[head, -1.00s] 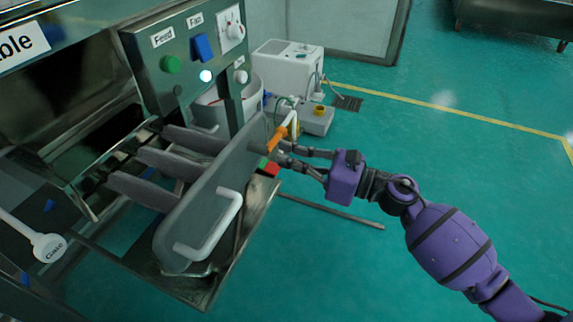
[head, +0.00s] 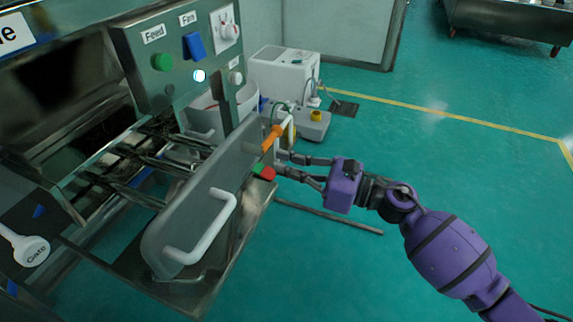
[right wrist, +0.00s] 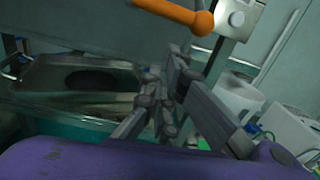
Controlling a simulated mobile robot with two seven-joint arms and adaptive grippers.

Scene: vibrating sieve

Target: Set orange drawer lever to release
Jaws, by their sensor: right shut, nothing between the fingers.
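The orange lever (head: 272,139) sits on the upper right part of the grey drawer front (head: 200,205), tilted up to the right. It also shows large at the top of the right wrist view (right wrist: 185,14), with a rounded orange end. A green and red marker (head: 264,172) is on the drawer front below the lever. My right gripper (head: 281,162) is shut and empty, its fingertips at the drawer's right end, just below and right of the lever. I cannot tell whether the fingers touch the drawer. My left gripper is not in view.
A white handle (head: 205,232) stands out from the drawer front. The control panel (head: 180,60) with Feed and Fan controls is above. A white Gate lever (head: 30,250) is at lower left. A white machine (head: 285,72) stands behind. The green floor on the right is open.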

